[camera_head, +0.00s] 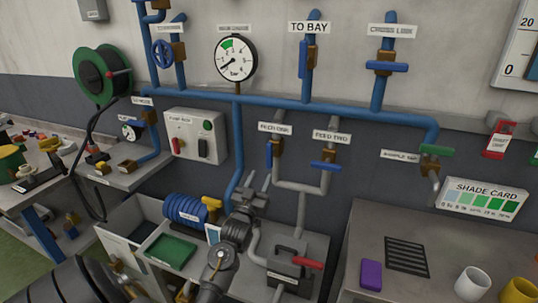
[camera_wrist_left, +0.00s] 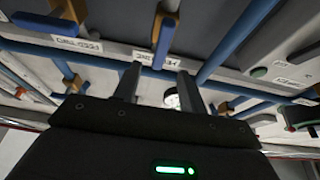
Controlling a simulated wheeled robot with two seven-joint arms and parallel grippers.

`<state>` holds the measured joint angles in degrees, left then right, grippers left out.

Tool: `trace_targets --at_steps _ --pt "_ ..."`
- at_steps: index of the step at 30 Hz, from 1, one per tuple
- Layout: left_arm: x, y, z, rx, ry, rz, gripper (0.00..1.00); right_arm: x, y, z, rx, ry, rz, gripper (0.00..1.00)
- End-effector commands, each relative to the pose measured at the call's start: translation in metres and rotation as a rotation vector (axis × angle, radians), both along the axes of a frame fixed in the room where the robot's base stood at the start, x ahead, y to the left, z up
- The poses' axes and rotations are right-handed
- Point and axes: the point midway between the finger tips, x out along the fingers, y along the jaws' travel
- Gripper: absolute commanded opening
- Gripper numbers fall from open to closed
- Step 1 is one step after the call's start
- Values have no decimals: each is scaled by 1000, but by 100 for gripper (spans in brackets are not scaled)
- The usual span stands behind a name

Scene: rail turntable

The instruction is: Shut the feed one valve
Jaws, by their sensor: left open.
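The feed one valve (camera_head: 276,149) is a brass body with a blue lever, under the "FEED ONE" label (camera_head: 273,128). Its blue lever (camera_head: 269,155) stands upright, in line with its pipe. In the left wrist view, which is upside down, this lever (camera_wrist_left: 165,42) shows beyond the fingers, roughly in line with the gap between them. My left gripper (camera_head: 257,181) is open and empty, below the valve and apart from it; its two fingers also show in the left wrist view (camera_wrist_left: 160,82). My right gripper is not in view.
The feed two valve (camera_head: 326,166) is close by on the right, its blue lever crosswise. A blue pipe (camera_head: 237,145) runs down on the left. Below are a blue hose coil (camera_head: 185,209), a green tray (camera_head: 170,249) and a grey box with a red lever (camera_head: 305,262).

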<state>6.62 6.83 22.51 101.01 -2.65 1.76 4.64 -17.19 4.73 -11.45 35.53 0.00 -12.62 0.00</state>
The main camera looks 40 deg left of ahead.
Motion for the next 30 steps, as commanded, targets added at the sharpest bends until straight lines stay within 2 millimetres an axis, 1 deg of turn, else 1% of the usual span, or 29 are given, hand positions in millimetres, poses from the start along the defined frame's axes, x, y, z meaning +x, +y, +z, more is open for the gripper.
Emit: trace_targets --at_steps 5,8,11,18,22,25,30 --pt "1 4 5 3 -27 5 42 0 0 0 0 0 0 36" --pt "6 5 8 2 -26 5 42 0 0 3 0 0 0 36" --pt "18 9 15 2 -25 4 42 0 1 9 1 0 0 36" --pt "57 23 33 3 -23 4 42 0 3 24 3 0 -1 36" --pt "76 29 40 1 -23 5 42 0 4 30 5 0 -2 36" --pt "86 33 44 2 -24 4 42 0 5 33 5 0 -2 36" --pt "94 36 46 2 -22 4 42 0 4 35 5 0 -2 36"
